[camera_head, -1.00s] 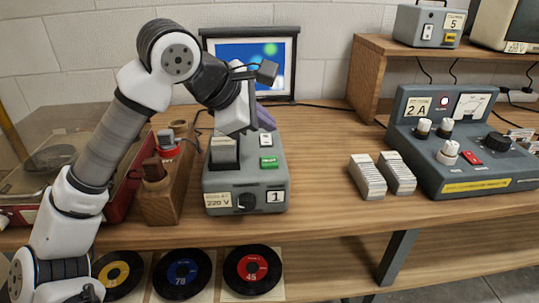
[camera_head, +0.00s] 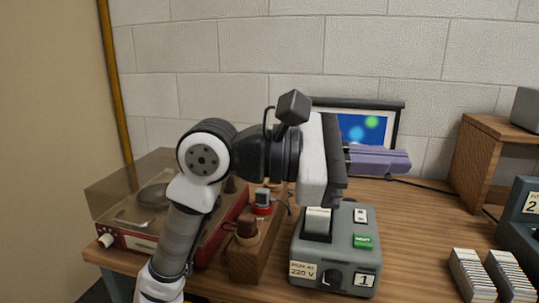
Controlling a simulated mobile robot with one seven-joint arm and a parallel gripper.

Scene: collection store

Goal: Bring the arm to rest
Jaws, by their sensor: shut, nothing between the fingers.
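My arm reaches up from the bottom left, bends at its elbow, and my gripper (camera_head: 404,162) points right. Its purple fingers are shut with nothing between them. They show in front of the lower edge of a small lit screen (camera_head: 364,128), above the bench. The hand's white and black body hides part of the screen and stands above and behind the front of a grey device (camera_head: 308,251) marked 1, which has a green button.
A record player (camera_head: 130,238) with a clear lid stands at the left. A wooden block (camera_head: 243,264) holding small parts is beside the grey device. White card stacks (camera_head: 470,276) and a wooden shelf (camera_head: 487,150) are at the right. The bench (camera_head: 430,235) between is clear.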

